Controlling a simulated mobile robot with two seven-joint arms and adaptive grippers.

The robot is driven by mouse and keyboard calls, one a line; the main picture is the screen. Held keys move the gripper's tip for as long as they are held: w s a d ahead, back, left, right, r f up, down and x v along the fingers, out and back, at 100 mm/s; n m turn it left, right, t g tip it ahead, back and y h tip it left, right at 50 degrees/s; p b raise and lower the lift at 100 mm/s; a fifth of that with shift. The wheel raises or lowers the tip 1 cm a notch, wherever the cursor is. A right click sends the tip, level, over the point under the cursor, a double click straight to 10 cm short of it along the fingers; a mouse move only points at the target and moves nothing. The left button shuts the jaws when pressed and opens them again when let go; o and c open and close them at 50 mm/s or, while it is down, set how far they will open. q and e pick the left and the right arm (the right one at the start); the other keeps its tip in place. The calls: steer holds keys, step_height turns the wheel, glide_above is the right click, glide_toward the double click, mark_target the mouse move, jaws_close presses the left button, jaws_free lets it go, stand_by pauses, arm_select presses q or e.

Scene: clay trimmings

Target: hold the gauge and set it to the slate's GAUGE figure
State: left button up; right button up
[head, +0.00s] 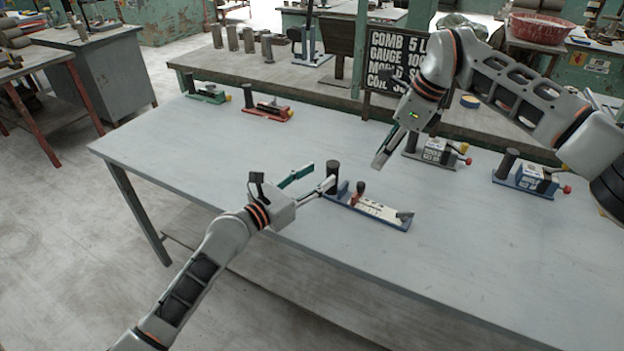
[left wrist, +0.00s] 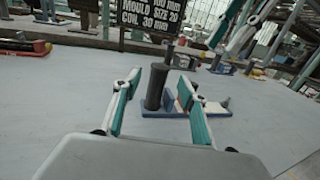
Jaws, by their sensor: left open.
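The gauge (head: 368,212) is a blue-based tool near the table's front edge, with a black upright post, a brown-red knob and a pale marked plate. Its marks are too small to read. My left gripper (head: 321,175) is open beside the post. In the left wrist view the post (left wrist: 156,88) stands between and beyond the fingers (left wrist: 158,92), with no clear contact. My right gripper (head: 381,161) hangs above the table behind the gauge; its finger gap cannot be made out.
Other post-and-base tools stand on the grey table (head: 200,150): green (head: 207,93), red (head: 268,109), grey (head: 432,155) and blue (head: 527,182). A bench (head: 300,85) with the slate runs behind. The table's left middle is clear.

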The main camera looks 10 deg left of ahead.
mark_target(328, 169)
arm_select(q)
steer(key=x, duration=0.6)
steer(key=shift+w+d, duration=0.25)
steer(key=shift+w, duration=0.1)
jaws_close()
